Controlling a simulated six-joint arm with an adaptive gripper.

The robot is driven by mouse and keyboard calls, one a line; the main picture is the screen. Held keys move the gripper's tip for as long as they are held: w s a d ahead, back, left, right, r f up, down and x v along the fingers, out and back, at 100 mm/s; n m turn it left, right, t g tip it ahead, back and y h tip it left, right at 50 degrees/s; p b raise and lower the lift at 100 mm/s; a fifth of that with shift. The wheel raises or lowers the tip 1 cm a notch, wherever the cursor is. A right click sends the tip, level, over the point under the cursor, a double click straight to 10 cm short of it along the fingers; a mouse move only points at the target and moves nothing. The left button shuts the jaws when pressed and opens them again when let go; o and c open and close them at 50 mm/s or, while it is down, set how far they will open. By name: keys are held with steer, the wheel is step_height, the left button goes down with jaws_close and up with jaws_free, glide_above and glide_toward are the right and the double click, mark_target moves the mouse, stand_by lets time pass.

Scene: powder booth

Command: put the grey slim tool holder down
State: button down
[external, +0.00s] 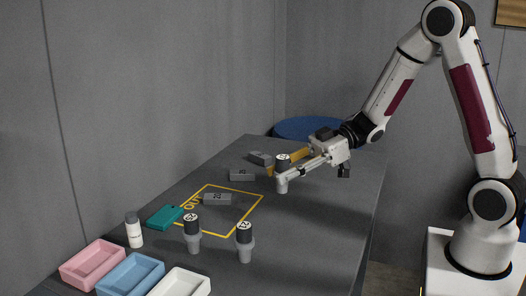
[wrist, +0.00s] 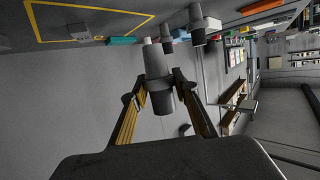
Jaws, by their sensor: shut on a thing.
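The grey slim tool holder (external: 282,185) has a dark top with a round white label and a lighter grey lower body. My gripper (external: 287,171) is shut on it and holds it about upright, over the far part of the dark table. In the wrist view my gripper (wrist: 158,90) has a finger on each side of the tool holder (wrist: 153,60). I cannot tell whether its lower end touches the table. Two similar tool holders stand upright nearer the camera, one at left (external: 193,241) and one at right (external: 244,250).
A yellow outlined zone (external: 227,236) on the table (external: 310,235) holds a grey block (external: 217,199). More grey blocks (external: 241,175) lie behind it. A teal box (external: 165,217), a white bottle (external: 134,234) and pink (external: 77,280), blue and white trays are at left. The right side is clear.

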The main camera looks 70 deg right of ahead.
steer(key=w+a+f+n+g+y, duration=0.1)
steer(key=w+a, duration=1.1)
steer(key=w, duration=0.5)
steer(key=w+r+m+t+h, duration=0.2)
steer(key=w+r, duration=0.2)
steer(key=w, duration=0.7)
steer(key=shift+d+m+t+h, duration=0.3)
steer(key=shift+m, duration=0.1)
steer(key=shift+r, duration=0.1)
steer(key=shift+f, duration=3.15)
